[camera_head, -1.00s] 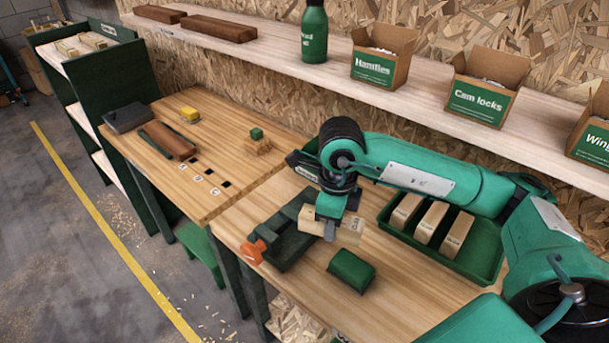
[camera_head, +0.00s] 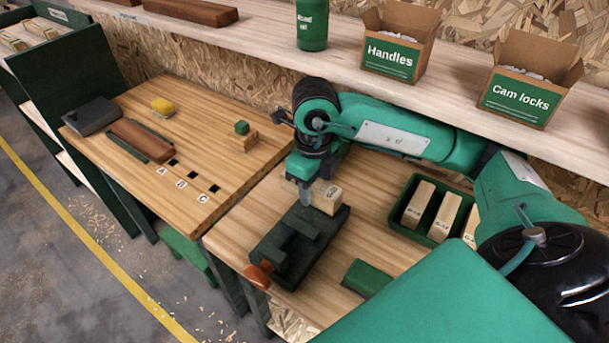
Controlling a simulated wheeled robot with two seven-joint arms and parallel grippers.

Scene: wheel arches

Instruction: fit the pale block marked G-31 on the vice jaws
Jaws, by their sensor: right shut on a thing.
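The pale block (camera_head: 327,197) is in my right gripper (camera_head: 306,203), which is shut on it. Dark marks show on the block's face, too small to read. The dark green vice (camera_head: 285,258) lies on the bench with its orange handle (camera_head: 258,276) toward the front edge. The gripper and block are over the vice's far end. I cannot tell whether the block touches the jaws, and the gripper hides part of it. My left gripper is not in view.
A green tray (camera_head: 404,226) with several pale marked blocks stands to the right. A green block (camera_head: 366,278) lies right of the vice. Boxes labelled Handles (camera_head: 390,58) and Cam locks (camera_head: 518,98) stand on the shelf behind. The left bench has free room.

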